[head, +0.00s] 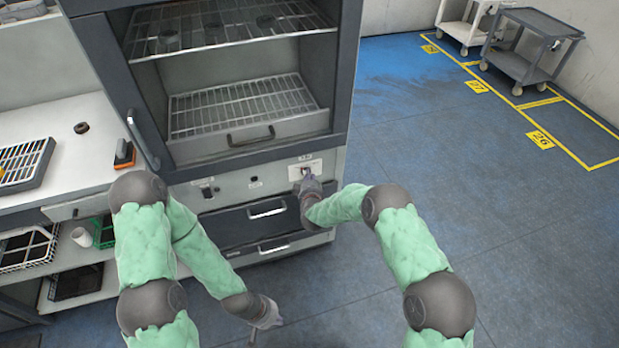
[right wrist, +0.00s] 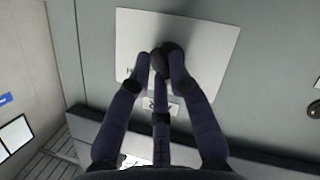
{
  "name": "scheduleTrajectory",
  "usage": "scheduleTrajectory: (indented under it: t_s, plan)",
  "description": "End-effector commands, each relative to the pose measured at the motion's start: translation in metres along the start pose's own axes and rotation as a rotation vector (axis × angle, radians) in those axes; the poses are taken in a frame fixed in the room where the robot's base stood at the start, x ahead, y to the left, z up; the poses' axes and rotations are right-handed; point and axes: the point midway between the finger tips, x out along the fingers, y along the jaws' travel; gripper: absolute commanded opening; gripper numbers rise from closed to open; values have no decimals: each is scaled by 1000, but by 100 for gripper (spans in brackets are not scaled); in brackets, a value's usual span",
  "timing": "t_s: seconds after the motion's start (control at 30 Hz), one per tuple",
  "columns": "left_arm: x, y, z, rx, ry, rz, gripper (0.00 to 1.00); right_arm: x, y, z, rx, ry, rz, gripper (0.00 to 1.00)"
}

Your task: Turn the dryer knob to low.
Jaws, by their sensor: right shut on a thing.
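The dryer (head: 225,160) is a tall grey cabinet with an open upper chamber. Its dark knob (right wrist: 165,60) sits on a pale plate (right wrist: 205,45) on the control panel. My right gripper (head: 306,172) is at that plate in the head view. In the right wrist view its fingers (right wrist: 160,62) are closed around the knob, which they partly cover. The knob's pointer and most plate markings are hidden or too small to read. My left gripper (head: 262,318) hangs low in front of the dryer, away from it; its fingers are too small to judge.
A white bench (head: 60,125) with a dark rack (head: 22,165) stands at the left. Dryer drawers with handles (head: 267,212) lie below the panel. Blue floor (head: 450,200) is clear at the right, with carts (head: 528,45) farther back.

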Motion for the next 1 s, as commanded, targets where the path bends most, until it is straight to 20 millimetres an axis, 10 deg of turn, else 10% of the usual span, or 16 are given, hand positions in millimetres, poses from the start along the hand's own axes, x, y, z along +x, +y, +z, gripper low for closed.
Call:
scheduleTrajectory:
  t_s: [0.83, 0.9, 1.0]
  plan:
    - [0, 0, 0, 0, 0, 0, 0, -1, -4, 3, -122, -5, 44, 0]
    - [0, 0, 0, 0, 0, 0, 0, -1, -4, 3, -122, -4, 44, 40]
    - [0, 0, 0, 0, 0, 0, 0, -1, -3, 2, -122, -3, 45, 44]
